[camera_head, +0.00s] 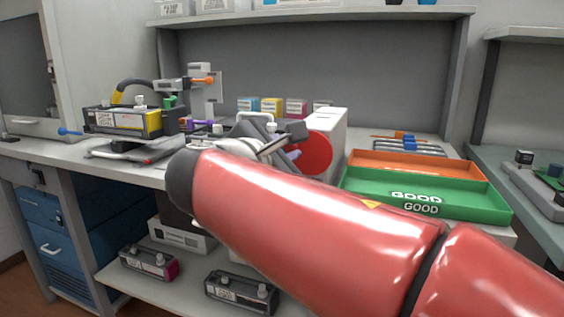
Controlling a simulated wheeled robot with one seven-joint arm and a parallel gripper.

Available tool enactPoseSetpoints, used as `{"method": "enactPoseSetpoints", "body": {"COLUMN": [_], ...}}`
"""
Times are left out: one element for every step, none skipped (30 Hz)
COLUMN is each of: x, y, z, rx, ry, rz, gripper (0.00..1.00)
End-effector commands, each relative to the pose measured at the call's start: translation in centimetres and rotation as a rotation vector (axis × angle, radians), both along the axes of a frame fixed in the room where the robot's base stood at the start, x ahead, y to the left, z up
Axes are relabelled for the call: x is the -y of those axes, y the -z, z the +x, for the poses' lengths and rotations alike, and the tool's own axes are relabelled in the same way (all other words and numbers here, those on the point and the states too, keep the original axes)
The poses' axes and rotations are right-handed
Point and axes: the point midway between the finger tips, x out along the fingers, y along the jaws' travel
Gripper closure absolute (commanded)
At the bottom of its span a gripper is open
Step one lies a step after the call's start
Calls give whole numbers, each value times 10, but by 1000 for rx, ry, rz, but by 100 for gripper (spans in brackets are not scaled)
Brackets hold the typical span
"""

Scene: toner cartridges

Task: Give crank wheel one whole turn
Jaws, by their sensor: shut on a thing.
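The crank wheel (317,152) is a red disc on the left face of a white box-shaped housing (335,127) near the middle of the bench. My gripper (291,147) is at the left side of the wheel, beyond my red arm. It is shut on the wheel's handle, of which a small purple-blue part (294,154) shows beside the disc. The fingertips and most of the grip are hidden or too small to make out. My arm covers the area below the wheel.
Green (456,203) and orange (462,174) trays stand right of the housing. A toner cartridge (122,121) sits in a fixture at left. Small coloured boxes (272,106) stand at the back. More cartridges (240,290) lie on the lower shelf.

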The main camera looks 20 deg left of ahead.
Motion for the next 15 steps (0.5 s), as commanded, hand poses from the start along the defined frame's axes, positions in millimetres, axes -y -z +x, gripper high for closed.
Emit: {"method": "enactPoseSetpoints", "body": {"x": [2, 2, 4, 4, 5, 6, 7, 8, 9, 10, 11, 12, 13, 14, 15], "y": [1, 0, -1, -1, -2, -3, -3, -4, -5, -6, -6, -7, -8, -8, -8], "z": [0, 0, 0, 0, 0, 0, 0, 0, 0, -1, -1, -1, -1, -1, -1], "rx": [5, 7, 10, 12, 15, 17, 20, 22, 25, 28, 30, 32, 35, 37, 39], "ry": [1, 0, 1, 1, 1, 2, 1, 0, 1, 1, 1, 1, 1, 1, 1], "rz": [45, 73, 112, 140, 168, 205, 234, 263, 301, 329, 357, 397, 424, 452, 490], "gripper": [100, 100, 100, 100, 100, 100, 100, 100, 100, 100, 100, 100, 100, 100, 100]}}
